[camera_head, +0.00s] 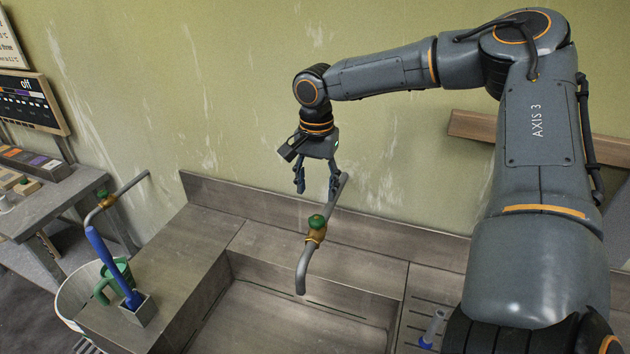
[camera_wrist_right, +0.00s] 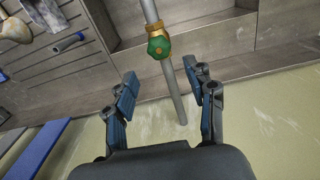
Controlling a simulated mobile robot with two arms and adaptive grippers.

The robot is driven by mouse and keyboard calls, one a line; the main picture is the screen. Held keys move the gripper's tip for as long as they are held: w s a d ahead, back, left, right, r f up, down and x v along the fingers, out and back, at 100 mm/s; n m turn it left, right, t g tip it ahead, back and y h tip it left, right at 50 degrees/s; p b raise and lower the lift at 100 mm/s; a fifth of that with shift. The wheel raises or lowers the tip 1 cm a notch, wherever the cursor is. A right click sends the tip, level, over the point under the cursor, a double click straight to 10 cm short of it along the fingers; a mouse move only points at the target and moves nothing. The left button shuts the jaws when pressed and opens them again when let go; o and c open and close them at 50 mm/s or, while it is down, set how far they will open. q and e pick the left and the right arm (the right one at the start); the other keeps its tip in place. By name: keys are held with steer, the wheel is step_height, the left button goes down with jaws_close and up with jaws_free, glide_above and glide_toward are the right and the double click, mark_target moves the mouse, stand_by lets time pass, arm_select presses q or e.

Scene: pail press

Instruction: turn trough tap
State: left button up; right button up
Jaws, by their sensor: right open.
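The trough tap has a green knob (camera_head: 317,222) on a brass body (camera_head: 315,235), set on a grey pipe (camera_head: 303,268) that comes from the wall and bends down over the trough (camera_head: 270,318). My right gripper (camera_head: 315,196) points down near the wall, by the pipe behind the knob. In the right wrist view the gripper (camera_wrist_right: 165,95) is open and empty. The green knob (camera_wrist_right: 159,47) lies beyond the fingertips there, and the pipe (camera_wrist_right: 174,92) runs through the view between the fingers. I cannot tell whether a finger touches the pipe. My left gripper is not in view.
A second tap (camera_head: 104,199) stands at left. A wooden shelf (camera_head: 475,126) is on the wall at right. The trough basin looks clear.

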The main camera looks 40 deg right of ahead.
mark_target(316, 217)
step_height(316, 217, down, 10)
steer(key=b, duration=0.8)
steer(key=shift+s+r, duration=0.1)
steer(key=shift+r, duration=0.55)
steer(key=c, duration=0.4)
steer(key=shift+c, duration=1.3)
